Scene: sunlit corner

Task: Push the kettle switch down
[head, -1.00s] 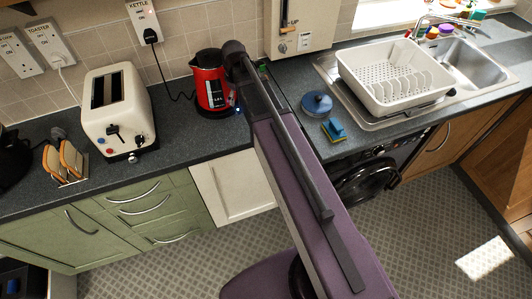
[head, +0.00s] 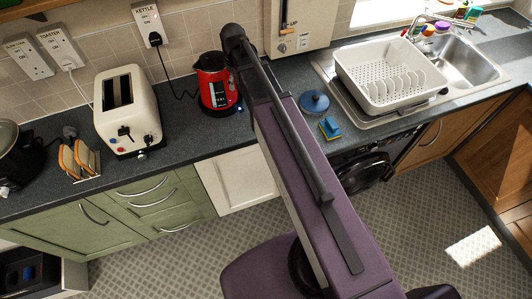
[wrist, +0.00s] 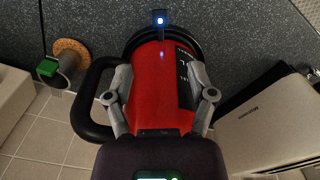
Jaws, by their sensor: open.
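The red kettle (head: 217,82) stands on the worktop against the tiled wall, left of my arm in the head view. In the wrist view the red kettle body (wrist: 160,95) fills the middle, with its black handle to the left. The kettle switch (wrist: 160,20), a small dark tab with a blue light, sticks out beyond the body at the top of the wrist view. My gripper (wrist: 159,76) is open, its two grey fingers at either side of the kettle body. Whether they touch it I cannot tell. In the head view my arm hides the gripper.
A cream toaster (head: 128,108) stands left of the kettle, with a toast rack (head: 79,158) further left. A blue lid-like object (head: 314,102) and a sponge (head: 330,128) lie right of my arm. A white dish rack (head: 390,78) stands beyond them.

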